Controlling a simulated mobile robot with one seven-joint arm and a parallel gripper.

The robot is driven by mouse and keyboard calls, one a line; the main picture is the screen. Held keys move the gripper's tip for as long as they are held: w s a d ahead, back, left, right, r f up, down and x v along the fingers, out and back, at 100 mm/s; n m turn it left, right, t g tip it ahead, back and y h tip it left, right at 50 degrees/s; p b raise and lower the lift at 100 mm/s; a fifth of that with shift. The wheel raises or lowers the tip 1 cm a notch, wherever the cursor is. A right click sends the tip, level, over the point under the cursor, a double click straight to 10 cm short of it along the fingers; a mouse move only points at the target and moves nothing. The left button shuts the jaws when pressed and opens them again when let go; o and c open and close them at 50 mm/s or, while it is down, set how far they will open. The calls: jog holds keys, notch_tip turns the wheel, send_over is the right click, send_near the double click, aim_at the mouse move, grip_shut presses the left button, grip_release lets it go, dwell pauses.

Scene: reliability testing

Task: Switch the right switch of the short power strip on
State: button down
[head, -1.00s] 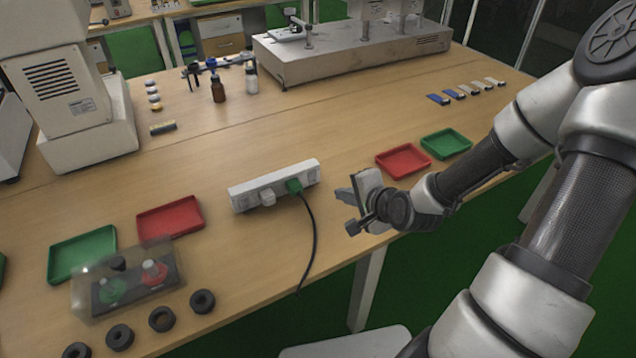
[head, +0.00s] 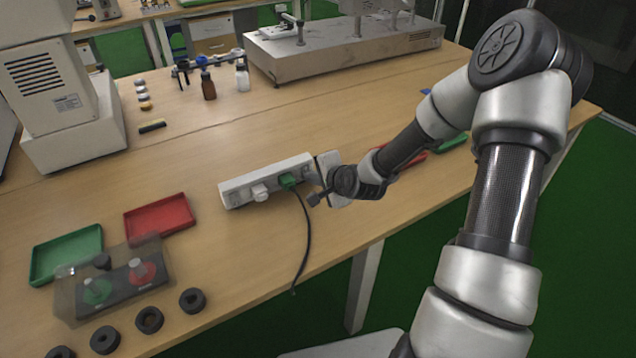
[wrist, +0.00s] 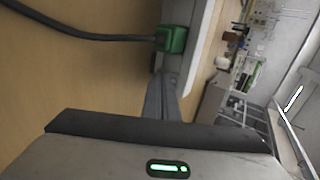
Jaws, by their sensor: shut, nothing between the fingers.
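The short white power strip (head: 240,190) lies on the wooden table. A white plug (head: 260,192) and a green plug (head: 288,181) with a black cable sit in it. My gripper (head: 314,183) is at the strip's right end, beside the green plug, and hides part of that end. In the wrist view the shut finger (wrist: 160,98) points toward the strip (wrist: 200,45), close to the green plug (wrist: 172,39). The right switch is not clearly visible, so I cannot tell its state or whether the finger touches it.
A black cable (head: 306,240) hangs over the table's front edge. Red (head: 160,217) and green (head: 66,253) trays and a clear box with knobs (head: 115,280) stand to the left. My arm partly covers another red tray (head: 415,157).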

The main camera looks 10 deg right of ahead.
jog(key=shift+w, duration=0.2)
dwell(0.5)
jog(key=shift+w+r+p, duration=0.1)
jog(key=shift+r+p, duration=0.6)
jog(key=shift+r, duration=0.15)
